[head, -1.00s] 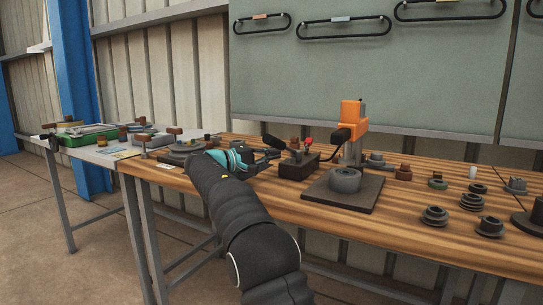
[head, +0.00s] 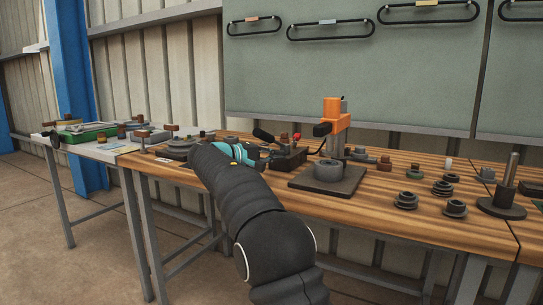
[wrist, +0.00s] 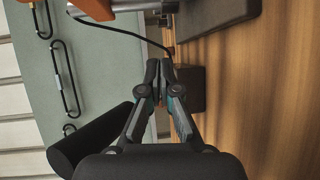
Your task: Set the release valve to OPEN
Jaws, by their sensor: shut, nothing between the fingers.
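A dark pump block (head: 288,158) stands on the wooden bench with small fittings and a red knob (head: 297,136) on top. A black lever grip (head: 263,135) slants up to its left. The release valve and its setting cannot be made out in either view. My gripper (head: 264,153) is at the block's left side in the head view, partly hidden by my arm. In the wrist view my gripper (wrist: 157,72) is shut and empty, its fingertips in front of the dark block (wrist: 190,88). I cannot tell whether they touch it.
An orange press head (head: 335,117) stands behind a dark plate (head: 345,183) carrying a grey ring. Several round metal parts lie to the right. A black cylinder (wrist: 80,143), apparently the lever grip, is close beside my gripper in the wrist view. A thin black cable (wrist: 125,33) runs nearby.

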